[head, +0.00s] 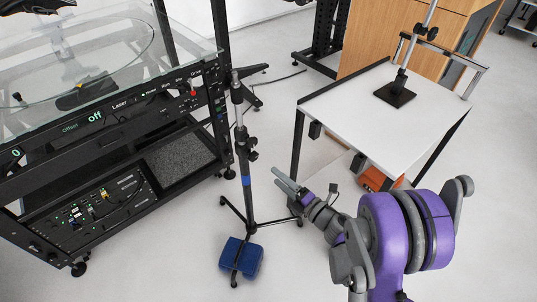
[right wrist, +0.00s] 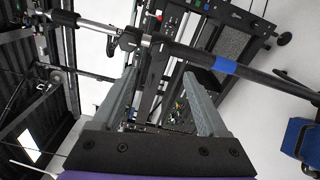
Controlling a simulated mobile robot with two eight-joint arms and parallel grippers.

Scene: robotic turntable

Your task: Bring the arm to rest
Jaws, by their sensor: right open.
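My right arm and its gripper (head: 288,183) reach in from the lower right in the head view. The gripper is open and empty, with its fingers pointing up and left toward a dark stand pole (head: 246,165). In the right wrist view the two grey fingers (right wrist: 160,108) are spread apart, with the pole (right wrist: 190,55) crossing beyond them. I cannot tell the exact gap between fingers and pole. My left gripper does not show.
A black turntable rack (head: 120,122) with a glass top and control panels stands at the left. A white table (head: 375,115) stands at the upper right. A blue box (head: 240,258) sits at the stand's foot. The floor at the lower left centre is clear.

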